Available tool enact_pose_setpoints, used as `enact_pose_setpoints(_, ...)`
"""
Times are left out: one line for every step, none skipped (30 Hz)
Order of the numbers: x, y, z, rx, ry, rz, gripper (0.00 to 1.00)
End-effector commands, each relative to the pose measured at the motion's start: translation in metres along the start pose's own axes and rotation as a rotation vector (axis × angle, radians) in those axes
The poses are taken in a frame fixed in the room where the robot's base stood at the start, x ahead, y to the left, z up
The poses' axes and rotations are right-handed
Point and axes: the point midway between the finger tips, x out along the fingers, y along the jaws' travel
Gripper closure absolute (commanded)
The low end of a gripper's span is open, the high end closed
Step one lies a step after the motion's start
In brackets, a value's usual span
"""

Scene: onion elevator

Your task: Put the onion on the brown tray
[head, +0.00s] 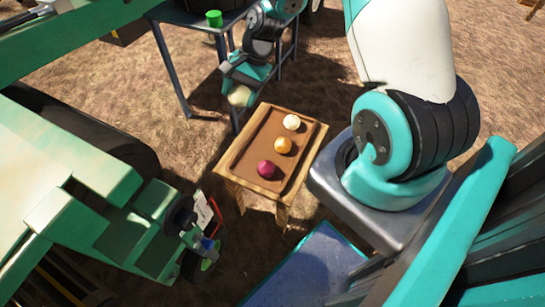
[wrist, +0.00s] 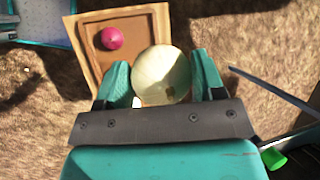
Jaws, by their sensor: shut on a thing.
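My gripper (head: 241,88) is shut on a pale, whitish-green onion (head: 239,97), held in the air at the upper left of the brown tray (head: 255,144). In the wrist view the onion (wrist: 161,74) sits between the two teal fingers of my gripper (wrist: 160,84). The tray also shows there (wrist: 151,27), behind and to the left of the held onion, which hides part of it. A white onion (head: 291,122), an orange-yellow onion (head: 283,145) and a red-purple onion (head: 266,169) lie in a row on the tray.
A dark metal table (head: 174,14) with a green cup (head: 214,18) stands behind my gripper. Green machinery (head: 80,190) is left of the tray, and a blue surface (head: 305,270) lies below it. Bare tray floor shows beside the row of onions.

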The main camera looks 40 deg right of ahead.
Motion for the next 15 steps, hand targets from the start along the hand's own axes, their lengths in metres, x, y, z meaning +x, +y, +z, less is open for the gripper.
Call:
enact_pose_setpoints(0.027, 0.009, -0.017, 0.122, 0.039, -0.055, 0.64)
enact_pose_setpoints(0.032, 0.011, -0.022, 0.2, 0.063, -0.086, 0.64)
enact_pose_setpoints(0.038, 0.013, -0.029, 0.3, 0.094, -0.128, 0.64)
enact_pose_setpoints(0.041, 0.014, -0.035, 0.369, 0.116, -0.158, 0.64)
enact_pose_setpoints(0.044, 0.015, -0.039, 0.435, 0.136, -0.187, 0.64)
enact_pose_setpoints(0.048, 0.017, -0.045, 0.515, 0.162, -0.22, 0.64)
enact_pose_setpoints(0.05, 0.018, -0.049, 0.569, 0.179, -0.243, 0.64)
enact_pose_setpoints(0.051, 0.019, -0.053, 0.616, 0.194, -0.264, 0.64)
enact_pose_setpoints(0.052, 0.021, -0.057, 0.672, 0.212, -0.286, 0.64)
enact_pose_setpoints(0.053, 0.021, -0.059, 0.709, 0.222, -0.3, 0.64)
enact_pose_setpoints(0.053, 0.022, -0.061, 0.739, 0.232, -0.314, 0.64)
enact_pose_setpoints(0.053, 0.023, -0.063, 0.77, 0.241, -0.326, 0.64)
enact_pose_setpoints(0.053, 0.023, -0.064, 0.789, 0.246, -0.333, 0.64)
enact_pose_setpoints(0.055, 0.024, -0.066, 0.803, 0.251, -0.339, 0.64)
enact_pose_setpoints(0.058, 0.026, -0.068, 0.818, 0.255, -0.342, 0.64)
